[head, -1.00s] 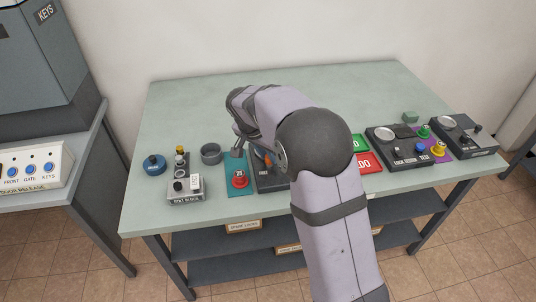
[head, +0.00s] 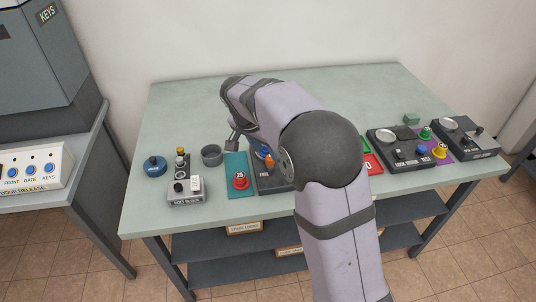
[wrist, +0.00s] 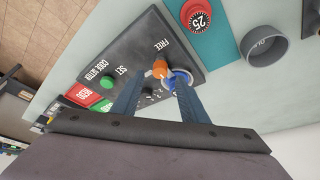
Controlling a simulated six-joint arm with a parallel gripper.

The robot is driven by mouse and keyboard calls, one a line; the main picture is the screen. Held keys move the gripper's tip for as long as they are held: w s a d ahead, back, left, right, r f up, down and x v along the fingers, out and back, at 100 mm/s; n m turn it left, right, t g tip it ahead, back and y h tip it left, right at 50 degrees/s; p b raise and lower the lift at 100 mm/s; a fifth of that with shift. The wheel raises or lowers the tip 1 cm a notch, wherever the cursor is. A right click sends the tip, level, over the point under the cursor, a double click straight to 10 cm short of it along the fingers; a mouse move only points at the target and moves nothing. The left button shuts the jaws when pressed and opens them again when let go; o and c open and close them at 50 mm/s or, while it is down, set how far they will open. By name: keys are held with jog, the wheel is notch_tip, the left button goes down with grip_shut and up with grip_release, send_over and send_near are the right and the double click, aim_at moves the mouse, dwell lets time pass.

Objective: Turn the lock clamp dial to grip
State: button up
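A dark panel (head: 264,182) marked FREE lies on the green table, partly hidden by my arm; its face also shows in the wrist view (wrist: 128,55), with the words FREE and SET. On it are an orange knob (wrist: 160,68), a blue ring-shaped part (wrist: 180,80) and a green button (wrist: 107,82). I cannot read a lock clamp label or tell the dial's pointer position. My gripper (wrist: 157,80) is over the panel, its two fingers apart. The right finger overlaps the blue part in the picture; I cannot tell whether they touch. In the head view the gripper (head: 234,140) is mostly hidden.
A red dial marked 25 (head: 240,181) stands on a teal mat (head: 236,161) left of the panel. A grey cup (head: 211,155), a blue round pot (head: 154,165) and a bolt block (head: 186,191) are farther left. Another dark device (head: 402,150) is to the right. The table's back is clear.

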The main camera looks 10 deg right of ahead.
jog(key=shift+v, duration=1.75)
jog(key=s+d+n+g+y+p, duration=0.1)
jog(key=s+n+p, duration=0.2)
jog(key=s, duration=0.6)
jog(key=s+d+f+n+g+y+p, duration=0.1)
jog(key=s+d+n+p, duration=0.1)
jog(key=s, duration=0.7)
jog(key=s+d+n+g+y+p, duration=0.1)
jog(key=s+n+p, duration=0.3)
jog(key=s, duration=0.6)
jog(key=shift+d+f+p, duration=0.3)
jog(key=shift+f+p, duration=0.05)
jog(key=shift+p, duration=0.2)
jog(key=shift+o, duration=0.3)
